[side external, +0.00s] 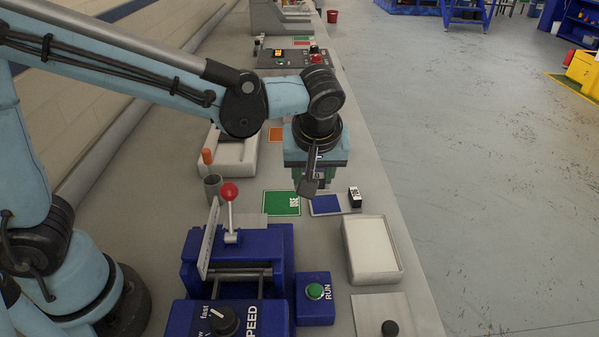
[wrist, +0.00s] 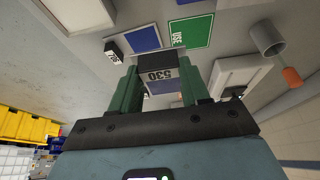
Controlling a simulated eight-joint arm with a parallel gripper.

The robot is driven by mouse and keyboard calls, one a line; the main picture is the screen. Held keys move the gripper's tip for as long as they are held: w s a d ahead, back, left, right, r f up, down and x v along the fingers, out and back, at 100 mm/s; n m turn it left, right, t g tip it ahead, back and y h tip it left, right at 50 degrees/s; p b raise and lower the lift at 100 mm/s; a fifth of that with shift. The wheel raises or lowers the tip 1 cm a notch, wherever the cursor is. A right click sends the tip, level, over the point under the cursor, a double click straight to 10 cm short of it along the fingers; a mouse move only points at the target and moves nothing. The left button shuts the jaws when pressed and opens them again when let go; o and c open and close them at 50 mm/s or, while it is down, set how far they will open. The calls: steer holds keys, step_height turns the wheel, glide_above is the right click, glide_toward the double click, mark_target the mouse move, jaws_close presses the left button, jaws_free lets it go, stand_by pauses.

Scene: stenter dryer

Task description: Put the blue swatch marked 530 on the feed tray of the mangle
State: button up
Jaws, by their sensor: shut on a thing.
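My gripper (side external: 313,182) is shut on the blue swatch marked 530 (wrist: 156,76), held above the bench. In the wrist view its dark tag with the number, upside down, lies between the green fingers (wrist: 160,92). In the side view the gripper mostly hides this swatch. The blue mangle (side external: 240,262) stands nearer the side camera, with a red-knobbed lever (side external: 229,192), a SPEED dial (side external: 224,320) and a green RUN button (side external: 315,291). A flat grey plate (side external: 252,221) at its far side appears to be the feed tray. The gripper is beyond it and to the right.
Another blue swatch (side external: 327,204) with a black-and-white tag lies below the gripper, beside a green USE card (side external: 282,203). A white tray (side external: 346,242) stands right of the mangle. A grey cup (side external: 213,187) and a white dish (side external: 236,160) stand left.

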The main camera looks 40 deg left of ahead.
steer(key=shift+s+a+r+m+t+h, duration=0.7)
steer(key=shift+s+a+r+m+h, duration=1.45)
steer(key=shift+a+m, duration=3.1)
steer(key=w+a+m+g+h, duration=0.3)
steer(key=a+m, duration=0.1)
steer(key=m, duration=0.9)
steer(key=m+g+y, duration=0.1)
steer(key=m+g, duration=0.4)
steer(key=m, duration=0.8)
glide_toward(245, 226)
step_height(245, 226, down, 2)
steer(key=shift+s+d+f+n, duration=0.15)
steer(key=shift+s+d+f, duration=0.2)
steer(key=shift+f, duration=0.2)
steer(key=shift+s+d+f+n, duration=0.1)
steer(key=shift+s+d+f, duration=0.2)
steer(key=shift+f, duration=0.3)
steer(key=shift+s+d+f, duration=0.15)
steer(key=shift+s+f, duration=0.1)
steer(key=shift+f, duration=0.05)
steer(key=shift+f, duration=0.1)
